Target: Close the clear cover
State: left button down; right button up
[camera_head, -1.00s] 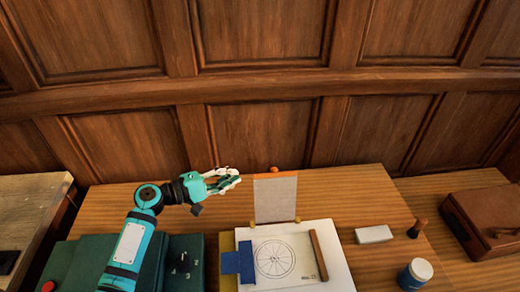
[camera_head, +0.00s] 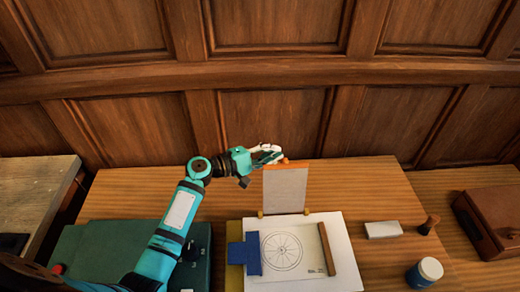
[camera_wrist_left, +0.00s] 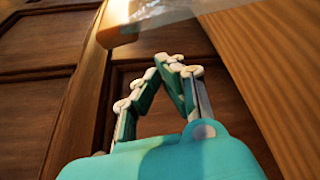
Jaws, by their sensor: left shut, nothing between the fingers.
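The clear cover (camera_head: 285,190) stands upright behind the drawing sheet (camera_head: 283,252), with an orange strip along its top edge and small yellow hinges at its foot. My left gripper (camera_head: 278,157) is shut and empty, at the top left of the cover, close to the orange strip. In the left wrist view my left gripper (camera_wrist_left: 170,62) shows its fingertips together. The orange strip and a hazy part of the cover (camera_wrist_left: 160,12) lie just beyond them at the top. I cannot tell whether they touch. My right gripper is not in view.
A blue clip (camera_head: 245,257) and a wooden bar (camera_head: 327,249) lie on the sheet. A white block (camera_head: 383,230), a wooden-handled stamp (camera_head: 429,224) and a blue jar (camera_head: 425,271) stand to the right. A brown case (camera_head: 492,216) is at the far right. Wood panelling rises behind.

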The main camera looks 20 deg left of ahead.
pick_arm(q)
jog(key=shift+s+d+r+p, duration=0.25)
jog(key=shift+s+r+p, duration=0.05)
jog(key=shift+s, duration=0.3)
jog(key=shift+s+d+r+p, duration=0.2)
jog(key=shift+s+r+p, duration=0.1)
jog(key=shift+s, duration=0.3)
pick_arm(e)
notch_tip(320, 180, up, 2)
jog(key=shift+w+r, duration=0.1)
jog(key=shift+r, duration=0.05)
pick_arm(q)
jog(key=shift+w, duration=0.1)
